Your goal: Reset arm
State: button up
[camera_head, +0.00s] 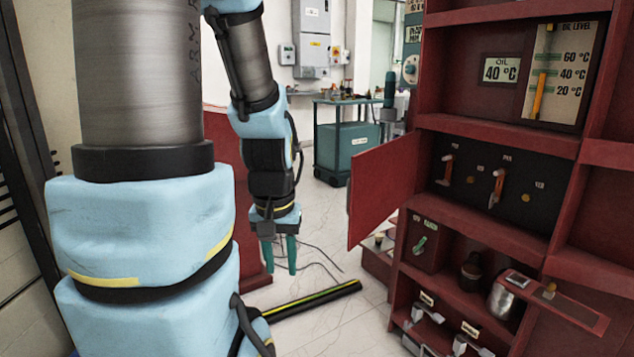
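My arm comes in from the left side of the head view and bends over, with its end hanging down near the middle. My gripper (280,254) points straight down at the end of the arm, over the pale tiled floor. Its two green fingers are apart, with a gap between them and nothing visible in it. The gripper is left of the dark red cabinet and does not appear to touch anything. The large near links of my arm hide much of the left of the view.
The dark red cabinet (489,228) on the right has an open door (384,184) swung toward my arm. It holds an oil gauge panel (548,84), orange-handled switches (497,188) and a metal pot (507,297). A teal cart (343,145) stands behind. Cables (322,250) lie on the floor.

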notch_tip(320, 180, up, 15)
jog(key=p, duration=1.2)
jog(key=shift+f, duration=0.2)
